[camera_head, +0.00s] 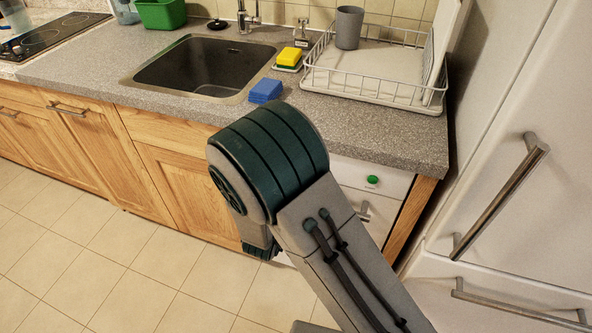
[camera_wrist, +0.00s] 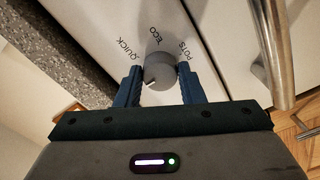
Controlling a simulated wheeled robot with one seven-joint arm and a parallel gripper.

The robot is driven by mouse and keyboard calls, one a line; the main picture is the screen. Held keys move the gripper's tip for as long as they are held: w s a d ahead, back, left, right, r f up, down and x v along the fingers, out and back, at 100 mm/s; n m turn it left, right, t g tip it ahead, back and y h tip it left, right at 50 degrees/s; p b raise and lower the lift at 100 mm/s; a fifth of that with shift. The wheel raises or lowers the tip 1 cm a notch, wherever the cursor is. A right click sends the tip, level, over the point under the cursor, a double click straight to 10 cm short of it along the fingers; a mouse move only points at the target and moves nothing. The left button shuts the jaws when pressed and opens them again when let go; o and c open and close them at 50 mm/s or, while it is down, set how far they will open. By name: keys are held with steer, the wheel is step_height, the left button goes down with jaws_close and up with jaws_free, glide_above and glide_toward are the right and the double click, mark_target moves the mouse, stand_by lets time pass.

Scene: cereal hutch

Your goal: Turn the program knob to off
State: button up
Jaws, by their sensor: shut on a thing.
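The round grey program knob (camera_wrist: 164,68) is on a white panel in the wrist view. The words QUICK, ECO and POTS are printed around its far side; I see no off label. A pale mark shows on its lower left, but I cannot tell its exact setting. My gripper (camera_wrist: 157,75) is shut on the knob, with one blue finger on each side. In the head view my arm hides the knob and the gripper. Part of the white appliance front (camera_head: 345,171) with a green button (camera_head: 372,180) shows right of my arm.
A metal handle (camera_wrist: 277,48) stands close to the right of my gripper. A speckled counter edge (camera_wrist: 62,62) runs along the left. A white fridge (camera_head: 510,110) stands right.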

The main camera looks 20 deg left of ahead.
steer(key=o, duration=1)
steer(key=s+a, duration=0.1)
steer(key=s, duration=1.2)
steer(key=shift+s, duration=0.4)
